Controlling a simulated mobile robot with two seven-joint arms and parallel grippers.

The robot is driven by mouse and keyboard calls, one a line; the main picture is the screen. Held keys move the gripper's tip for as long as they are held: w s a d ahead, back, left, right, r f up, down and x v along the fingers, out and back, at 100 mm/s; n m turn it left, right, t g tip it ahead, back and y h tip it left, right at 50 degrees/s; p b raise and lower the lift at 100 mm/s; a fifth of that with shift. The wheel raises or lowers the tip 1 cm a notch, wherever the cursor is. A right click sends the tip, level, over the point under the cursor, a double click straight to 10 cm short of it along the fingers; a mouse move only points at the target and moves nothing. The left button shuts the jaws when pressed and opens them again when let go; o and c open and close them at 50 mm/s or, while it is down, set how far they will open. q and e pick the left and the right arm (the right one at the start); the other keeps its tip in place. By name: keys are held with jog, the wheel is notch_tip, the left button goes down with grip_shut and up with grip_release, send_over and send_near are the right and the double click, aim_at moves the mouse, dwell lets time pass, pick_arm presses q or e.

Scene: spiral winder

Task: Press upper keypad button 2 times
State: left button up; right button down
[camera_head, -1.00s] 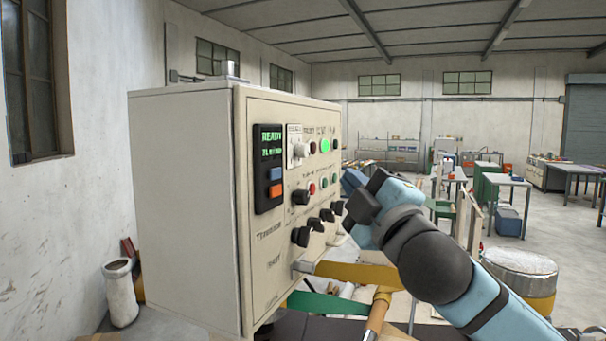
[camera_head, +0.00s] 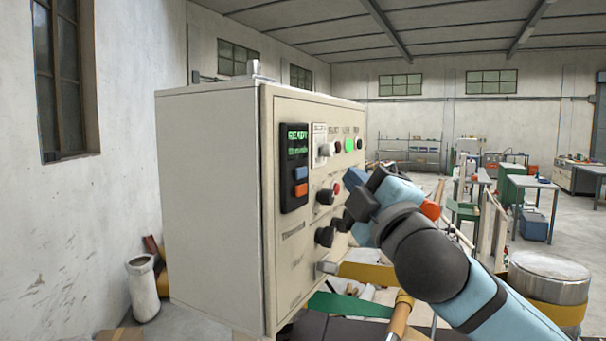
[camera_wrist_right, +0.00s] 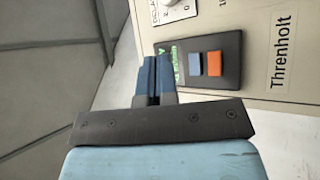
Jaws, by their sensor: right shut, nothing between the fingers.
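The black keypad (camera_head: 294,150) is on the front of a beige control box (camera_head: 210,190), under a lit green display. Its upper button (camera_head: 300,173) is blue, and an orange button (camera_head: 300,189) sits right below it. In the right wrist view the blue button (camera_wrist_right: 195,64) lies right of my fingers, beside the orange one (camera_wrist_right: 213,63). My right gripper (camera_head: 354,177) is shut and empty, in front of the panel and right of the keypad in the head view. Its fingers (camera_wrist_right: 154,75) appear apart from the buttons. My left gripper is not in view.
Black knobs (camera_head: 325,236) stick out of the panel below the keypad, some hidden behind my right gripper. Workbenches and a drum (camera_head: 548,275) stand farther right.

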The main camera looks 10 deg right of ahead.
jog(key=shift+w+a, duration=0.7)
jog(key=shift+a, duration=0.35)
jog(key=shift+w+a, duration=0.65)
jog(key=shift+a, duration=0.35)
dwell(0.5)
jog(key=shift+w+a, duration=0.25)
jog(key=shift+a, duration=0.1)
jog(key=shift+w+a, duration=0.2)
jog(key=shift+a, duration=0.1)
dwell(0.7)
jog(key=shift+d, duration=0.1)
dwell(0.3)
jog(key=shift+s+d, duration=0.45)
jog(key=shift+d, duration=0.1)
jog(key=s+d, duration=0.2)
jog(key=d, duration=0.2)
jog(key=shift+s+d+p, duration=0.1)
jog(key=shift+s+p, duration=0.25)
jog(key=shift+s, duration=0.05)
